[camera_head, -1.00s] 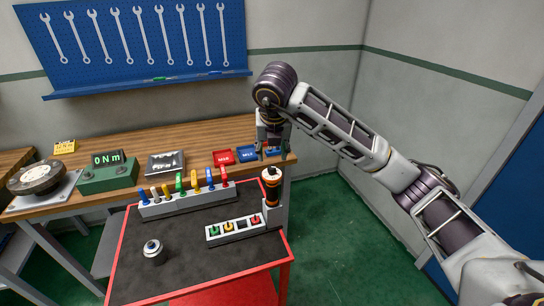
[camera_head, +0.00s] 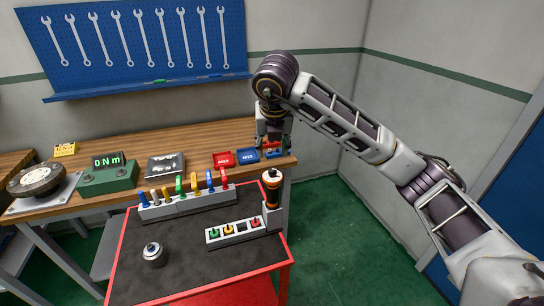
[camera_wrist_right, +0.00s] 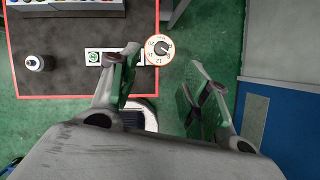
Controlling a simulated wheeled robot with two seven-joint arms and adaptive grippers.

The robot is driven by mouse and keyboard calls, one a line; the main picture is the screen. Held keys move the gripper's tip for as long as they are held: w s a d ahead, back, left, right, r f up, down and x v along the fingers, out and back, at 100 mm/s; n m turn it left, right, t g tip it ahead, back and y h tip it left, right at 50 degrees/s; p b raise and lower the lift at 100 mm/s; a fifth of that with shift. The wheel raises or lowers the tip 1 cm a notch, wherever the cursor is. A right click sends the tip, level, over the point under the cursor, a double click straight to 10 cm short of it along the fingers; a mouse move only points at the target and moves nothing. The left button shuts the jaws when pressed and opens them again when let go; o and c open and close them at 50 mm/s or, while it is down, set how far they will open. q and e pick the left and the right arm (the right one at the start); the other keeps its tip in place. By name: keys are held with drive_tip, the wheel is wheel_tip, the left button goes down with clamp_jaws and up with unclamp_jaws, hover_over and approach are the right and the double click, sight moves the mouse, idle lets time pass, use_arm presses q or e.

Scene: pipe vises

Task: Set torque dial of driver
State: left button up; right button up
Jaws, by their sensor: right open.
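The driver (camera_head: 271,190), orange and black, stands upright in a grey holder at the right rear corner of the red cart. Its round torque dial (camera_wrist_right: 158,49), pale with numbers and a dark centre, faces up in the right wrist view. My right gripper (camera_head: 273,146) is open and empty, pointing down above and behind the driver, over the bench's right end. In the wrist view the spread green-padded fingers (camera_wrist_right: 162,58) lie either side of the dial's line, apart from it. My left gripper is not in view.
The cart's dark top (camera_head: 195,260) holds a rack of coloured-handled tools (camera_head: 187,202), a small bit tray (camera_head: 235,231) and a metal cylinder (camera_head: 153,254). The bench carries a green "0Nm" display (camera_head: 108,176) and red and blue trays (camera_head: 247,155). Floor right of the cart is clear.

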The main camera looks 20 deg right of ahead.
wheel_tip(320, 180, up, 7)
drive_tip(key=w+a+p, duration=0.1)
drive_tip(key=w+p, duration=0.1)
drive_tip(key=n+g+p, duration=0.1)
drive_tip(key=n+g, duration=0.3)
drive_tip(key=n, duration=0.5)
hover_over(272, 170)
wheel_tip(272, 170, down, 5)
drive_tip(key=shift+s+a+n+y, duration=0.2)
drive_tip(key=shift+a+n+y, duration=0.15)
drive_tip(key=shift+n, duration=0.45)
drive_tip(key=shift+f, duration=0.15)
drive_tip(key=shift+w+d+f+p, duration=0.15)
drive_tip(key=shift+f+p, duration=0.55)
drive_tip(key=shift+f, duration=2.7)
drive_tip(key=shift+w+d+f+p, duration=0.1)
drive_tip(key=shift+f+p, duration=0.55)
drive_tip(key=shift+f, duration=2.7)
